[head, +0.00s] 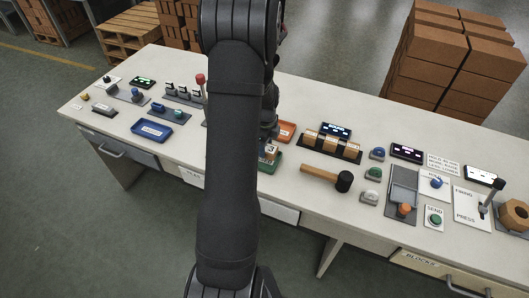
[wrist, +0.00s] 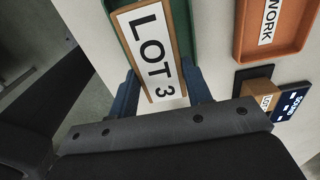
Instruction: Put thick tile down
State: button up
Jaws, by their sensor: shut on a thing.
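The thick tile (wrist: 152,48) is a tan-edged block with a white face reading LOT 3. In the wrist view my gripper (wrist: 160,72) is shut on it, one finger at each side. The tile is over a green tray (wrist: 112,36), whose rim shows on both sides of it. I cannot tell whether it touches the tray floor. In the head view the tile (head: 271,150) and the green tray (head: 275,163) show just right of my arm, which hides part of them and most of the gripper.
An orange tray (wrist: 236,48) labelled WORK lies beside the green one. A dark rack (head: 343,154) with several tan blocks and a mallet (head: 320,175) are to the right. A blue tray (head: 137,131) is on the left. Button panels and levers fill the right end.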

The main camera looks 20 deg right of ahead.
jog(key=shift+w+a+f, duration=0.1)
jog(key=shift+w+f, duration=0.05)
jog(key=shift+f, duration=1.95)
jog(key=shift+f, duration=0.15)
jog(key=o, duration=0.8)
jog(key=shift+c, duration=0.2)
notch_tip(320, 180, up, 12)
jog(key=shift+r, duration=0.15)
